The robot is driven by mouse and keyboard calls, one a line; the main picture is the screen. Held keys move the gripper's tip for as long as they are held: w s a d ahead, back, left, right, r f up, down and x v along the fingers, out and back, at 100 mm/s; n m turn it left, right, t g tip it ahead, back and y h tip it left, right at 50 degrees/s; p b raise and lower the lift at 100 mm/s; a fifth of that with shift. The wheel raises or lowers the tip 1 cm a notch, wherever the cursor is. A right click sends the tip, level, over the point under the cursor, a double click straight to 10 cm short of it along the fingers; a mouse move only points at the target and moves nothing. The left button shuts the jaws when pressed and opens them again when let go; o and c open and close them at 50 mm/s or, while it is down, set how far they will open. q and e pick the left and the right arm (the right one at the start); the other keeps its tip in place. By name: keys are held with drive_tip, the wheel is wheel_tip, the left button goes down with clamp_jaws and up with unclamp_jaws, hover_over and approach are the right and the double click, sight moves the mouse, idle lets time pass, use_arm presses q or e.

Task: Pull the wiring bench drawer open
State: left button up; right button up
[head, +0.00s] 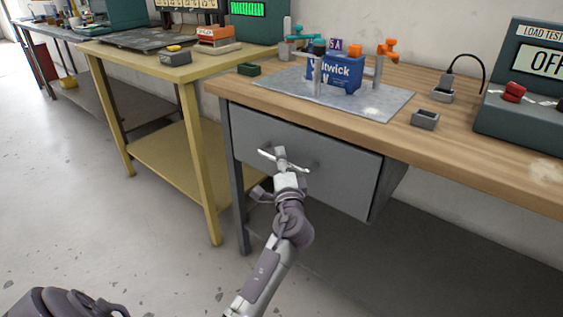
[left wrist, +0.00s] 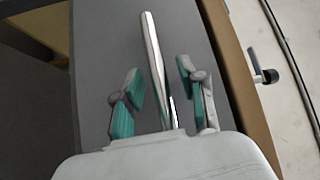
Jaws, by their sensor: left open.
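The wiring bench drawer has a grey front (head: 352,178) under the wooden top and appears closed. A bright metal handle bar (head: 265,153) runs across its front. My left gripper (head: 282,164) is at the handle, partly covering it. In the left wrist view the chrome handle (left wrist: 151,45) lies between the two teal-padded fingers of my left gripper (left wrist: 158,76). The fingers are open, with a visible gap on each side of the bar. The grey drawer front (left wrist: 100,40) fills the space behind. My right gripper is not in view.
The wooden bench top (head: 440,150) overhangs the drawer. A yellow table (head: 150,68) is to the left. The floor (head: 75,190) at left is clear.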

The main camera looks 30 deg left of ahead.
use_arm(q)
clamp_jaws()
idle(0.3)
drive_tip(key=shift+s, duration=0.1)
